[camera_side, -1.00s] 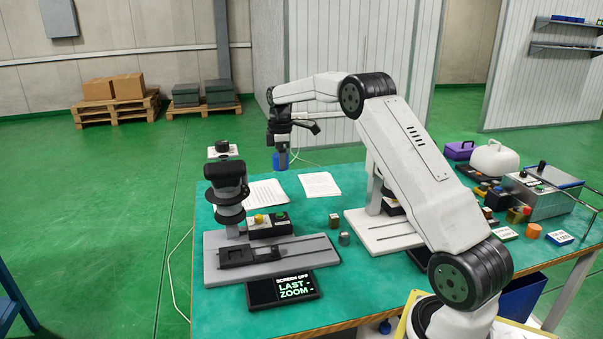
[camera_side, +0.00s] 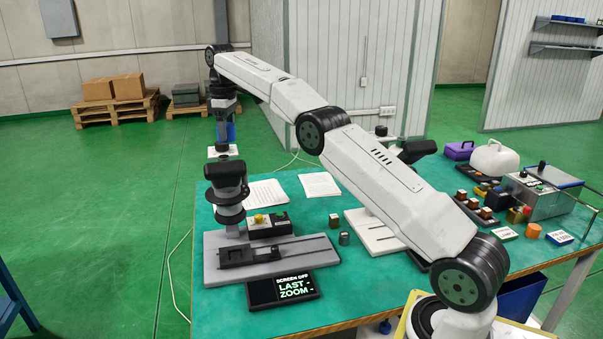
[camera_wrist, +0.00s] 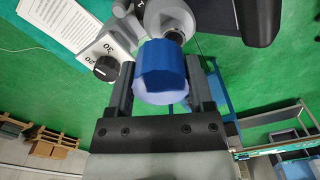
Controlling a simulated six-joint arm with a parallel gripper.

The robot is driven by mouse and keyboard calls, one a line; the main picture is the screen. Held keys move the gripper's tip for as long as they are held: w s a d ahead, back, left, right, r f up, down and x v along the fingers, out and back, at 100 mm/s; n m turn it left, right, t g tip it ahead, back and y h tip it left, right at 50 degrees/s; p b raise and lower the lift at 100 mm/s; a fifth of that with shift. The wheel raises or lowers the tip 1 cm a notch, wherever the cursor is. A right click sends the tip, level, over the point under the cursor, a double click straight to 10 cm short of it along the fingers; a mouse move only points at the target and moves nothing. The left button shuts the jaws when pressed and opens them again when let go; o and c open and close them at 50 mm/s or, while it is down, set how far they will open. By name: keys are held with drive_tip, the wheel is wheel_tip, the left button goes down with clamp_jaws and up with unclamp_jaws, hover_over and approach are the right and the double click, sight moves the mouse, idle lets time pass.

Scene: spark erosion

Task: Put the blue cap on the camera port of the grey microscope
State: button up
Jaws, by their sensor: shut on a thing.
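The blue cap (camera_side: 231,131) hangs below my gripper (camera_side: 224,124), just above the top of the grey microscope (camera_side: 230,196) in the side view. In the wrist view the blue cap (camera_wrist: 163,66) sits between the two dark fingers of my gripper (camera_wrist: 160,72), which is shut on it. Beyond the cap, a rounded grey part of the microscope (camera_wrist: 158,20) shows, with a dark ringed stub (camera_wrist: 175,37) partly hidden by the cap. I cannot tell whether the cap touches the microscope.
A white box with a black knob (camera_wrist: 105,66) is beside the cap. Paper sheets (camera_side: 266,192) lie on the green table. A second, pale microscope base (camera_side: 370,232) stands to the right, partly behind my arm. A screen (camera_side: 283,290) lies in front of the grey microscope.

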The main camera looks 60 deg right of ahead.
sight(224, 157)
drive_tip(key=shift+a+r, duration=0.6)
drive_tip(key=shift+a, duration=0.25)
drive_tip(key=shift+w+f, duration=0.1)
drive_tip(key=shift+f, duration=0.1)
drive_tip(key=shift+f, duration=2.1)
drive_tip(key=shift+f, duration=1.2)
idle(1.6)
drive_tip(key=o, duration=1.2)
drive_tip(key=shift+r, duration=0.1)
